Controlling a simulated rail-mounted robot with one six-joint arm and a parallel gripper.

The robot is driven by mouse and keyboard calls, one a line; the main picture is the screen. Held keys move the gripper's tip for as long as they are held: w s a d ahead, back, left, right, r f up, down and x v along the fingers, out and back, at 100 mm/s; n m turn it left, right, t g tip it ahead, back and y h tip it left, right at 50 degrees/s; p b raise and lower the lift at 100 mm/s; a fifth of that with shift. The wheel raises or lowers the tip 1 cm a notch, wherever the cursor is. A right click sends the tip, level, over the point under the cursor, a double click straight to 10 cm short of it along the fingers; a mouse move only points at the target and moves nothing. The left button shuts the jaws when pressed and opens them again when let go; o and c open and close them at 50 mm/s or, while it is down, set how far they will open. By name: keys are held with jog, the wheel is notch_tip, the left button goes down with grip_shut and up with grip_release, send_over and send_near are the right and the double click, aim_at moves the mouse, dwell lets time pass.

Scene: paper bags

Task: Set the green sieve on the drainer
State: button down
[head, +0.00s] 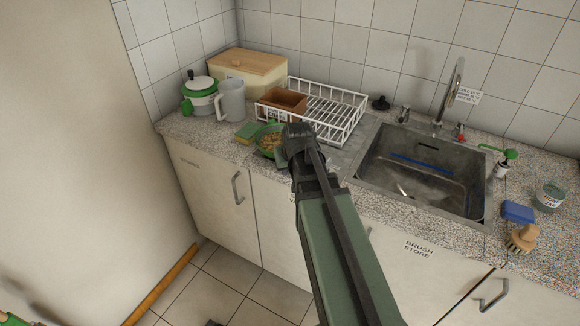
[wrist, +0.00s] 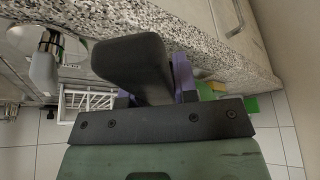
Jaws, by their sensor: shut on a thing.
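The green sieve (head: 266,141) is at the counter's front edge, left of the drainer, with yellow-brown bits showing in its bowl. My gripper (head: 291,148) is shut on it at its right side, and my gripper hides the grip and part of the rim. I cannot tell whether the sieve touches the counter. In the wrist view, a dark block stands between the purple finger parts of my gripper (wrist: 152,88); the sieve's bowl is not clear there. The drainer (head: 345,128) is a white wire rack behind my gripper; it also shows in the wrist view (wrist: 88,101).
A brown box (head: 284,101) sits in the drainer's left part; its right part is bare. A green-and-yellow sponge (head: 247,132), grey jug (head: 231,101), green-and-white pot (head: 200,97) and wood-lidded bin (head: 249,72) stand left. The sink (head: 420,172) and tap (head: 450,88) are right.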

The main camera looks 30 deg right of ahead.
jog(key=shift+f+b, duration=0.65)
jog(key=c, duration=0.8)
grip_release()
jog(key=shift+r, duration=0.15)
jog(key=p+v, duration=1)
jog(key=v, duration=0.1)
jog(key=shift+s, duration=0.1)
jog(key=shift+f, duration=0.2)
jog(key=s+a+n+g, duration=0.1)
jog(key=s+a+g, duration=0.1)
jog(key=a, duration=0.6)
jog(key=s+a+f+n+g+y, duration=0.1)
jog(key=s+a+g, duration=0.1)
jog(key=s+a, duration=0.3)
jog(key=a, duration=0.3)
jog(key=shift+f+n, duration=0.15)
jog(key=shift+n, duration=0.15)
